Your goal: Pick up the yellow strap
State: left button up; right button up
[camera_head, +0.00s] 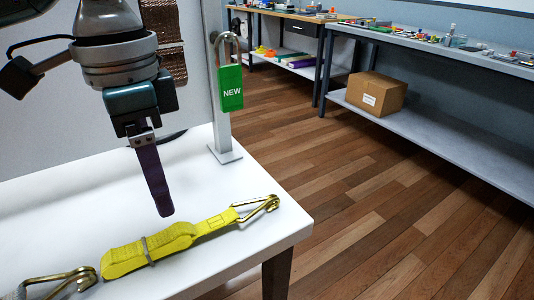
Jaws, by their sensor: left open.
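The yellow strap (172,243) lies bundled on the white table (100,212), near its front edge. A dark band goes around its middle. A metal hook (258,207) shows at its right end and another metal hook (60,281) at its left end. My left gripper (165,212) points down above the strap, with its dark purple finger just behind and over the bundle. It holds nothing that I can see. The gap between its fingers is hidden from this side. My right gripper is not in view.
Brown webbing (163,42) hangs behind my arm. The table's right edge drops to a wooden floor. Workbenches and a cardboard box (376,93) are farther off.

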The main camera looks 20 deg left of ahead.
pick_arm(q)
jog(key=b, duration=0.1)
send_over(170, 234)
notch_tip(170, 234, down, 5)
jog(key=shift+s+a+r, duration=0.1)
jog(key=shift+a+r, duration=0.05)
jog(key=shift+r, duration=0.05)
notch_tip(170, 234, down, 4)
jog(key=shift+f+b, duration=0.25)
jog(key=shift+b, duration=0.5)
jog(key=shift+f, duration=0.35)
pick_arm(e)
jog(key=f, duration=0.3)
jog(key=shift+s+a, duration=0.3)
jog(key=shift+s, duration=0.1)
pick_arm(q)
jog(key=shift+c, duration=0.2)
grip_shut()
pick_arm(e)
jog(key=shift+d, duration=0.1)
